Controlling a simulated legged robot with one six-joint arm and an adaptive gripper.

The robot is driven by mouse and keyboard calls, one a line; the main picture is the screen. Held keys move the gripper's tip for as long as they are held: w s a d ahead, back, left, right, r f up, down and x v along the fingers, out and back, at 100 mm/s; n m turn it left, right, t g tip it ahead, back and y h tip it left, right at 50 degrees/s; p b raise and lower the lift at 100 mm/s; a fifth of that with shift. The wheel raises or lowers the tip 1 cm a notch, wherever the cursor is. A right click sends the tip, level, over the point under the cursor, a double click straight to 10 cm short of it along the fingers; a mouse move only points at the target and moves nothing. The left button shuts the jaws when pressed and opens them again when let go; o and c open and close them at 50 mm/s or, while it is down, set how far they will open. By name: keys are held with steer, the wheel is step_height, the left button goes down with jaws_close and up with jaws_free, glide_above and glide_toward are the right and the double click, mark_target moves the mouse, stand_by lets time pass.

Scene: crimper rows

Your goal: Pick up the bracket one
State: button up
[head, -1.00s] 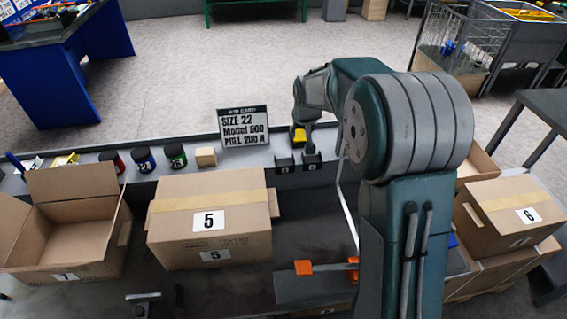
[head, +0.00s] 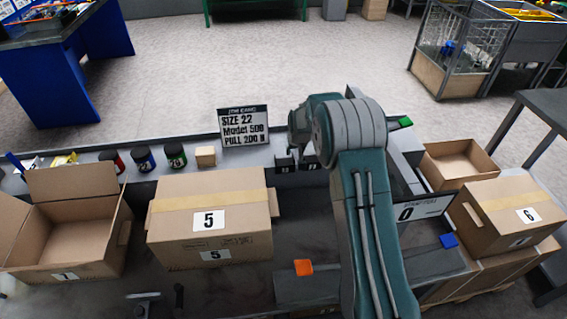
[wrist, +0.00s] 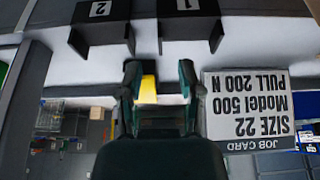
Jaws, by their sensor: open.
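Two black brackets stand side by side at the top of the wrist view, with upside-down labels. The one marked 1 (wrist: 188,30) is on the right, and the one marked 2 (wrist: 100,30) is on the left. In the head view, bracket one (head: 284,165) is the dark block beside the job card. The other bracket (head: 309,164) is partly behind my arm. My gripper (wrist: 160,72) is open, its fingers below the brackets in the wrist view, apart from both. A yellow patch (wrist: 148,90) shows between the fingers; I cannot tell what it is.
The job card (head: 244,128) stands left of the brackets; it shows in the wrist view too (wrist: 246,108). A wooden block (head: 205,157) and several jars share that ledge. Box 5 (head: 212,225) stands in front. A 0 sign (head: 425,208) is right of my arm.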

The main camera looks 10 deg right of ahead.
mark_target(293, 157)
steer(key=x, duration=0.4)
steer(key=shift+s, duration=0.15)
steer(key=shift+w+f, duration=0.3)
steer(key=shift+f, duration=0.25)
jaws_close()
